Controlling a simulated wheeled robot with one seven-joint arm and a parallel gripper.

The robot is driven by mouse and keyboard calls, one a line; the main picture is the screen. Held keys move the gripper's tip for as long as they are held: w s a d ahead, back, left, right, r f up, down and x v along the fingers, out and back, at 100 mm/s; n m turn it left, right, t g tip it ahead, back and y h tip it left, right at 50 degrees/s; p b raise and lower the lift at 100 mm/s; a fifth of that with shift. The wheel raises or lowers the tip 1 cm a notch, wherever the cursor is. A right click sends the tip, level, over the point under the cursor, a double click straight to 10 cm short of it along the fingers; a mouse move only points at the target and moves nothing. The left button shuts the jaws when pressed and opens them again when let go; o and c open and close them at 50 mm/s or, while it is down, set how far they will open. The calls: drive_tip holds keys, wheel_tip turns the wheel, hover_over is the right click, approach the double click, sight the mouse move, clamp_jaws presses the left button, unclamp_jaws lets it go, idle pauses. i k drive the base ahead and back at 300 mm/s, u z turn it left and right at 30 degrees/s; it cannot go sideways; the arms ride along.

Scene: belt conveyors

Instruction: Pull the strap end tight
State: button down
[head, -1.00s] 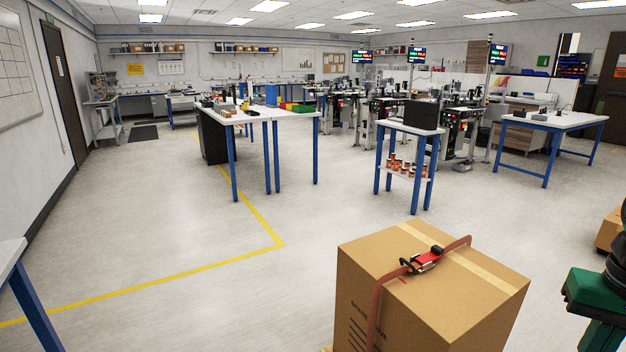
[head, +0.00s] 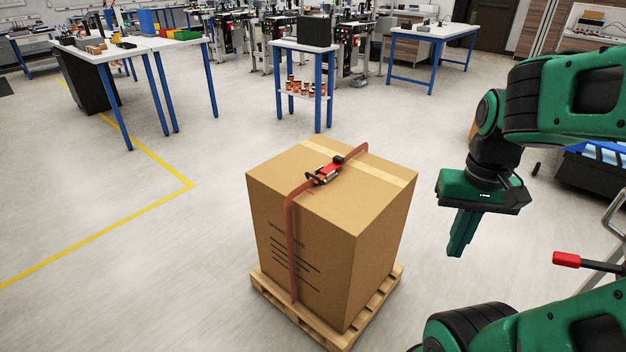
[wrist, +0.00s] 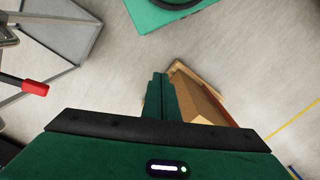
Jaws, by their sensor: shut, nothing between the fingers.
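A large cardboard box (head: 315,220) stands on a wooden pallet (head: 300,318). A reddish-brown strap (head: 289,240) runs down its front face and over its top. A red and black buckle (head: 325,172) sits on the strap on top of the box. I cannot make out a separate loose strap end. My gripper (head: 457,248) is to the right of the box, pointing down, shut and empty, clear of the box.
A small table (head: 303,48) with a shelf of cans stands behind the box. A long workbench (head: 130,48) is at the back left. A red-tipped lever (head: 566,260) sticks out at the right. The floor left of the box is clear.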

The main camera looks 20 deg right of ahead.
sight(315, 178)
drive_tip(key=k, duration=0.4)
drive_tip(key=u, duration=0.55)
drive_tip(key=i, duration=1.4)
drive_tip(key=z, duration=0.7)
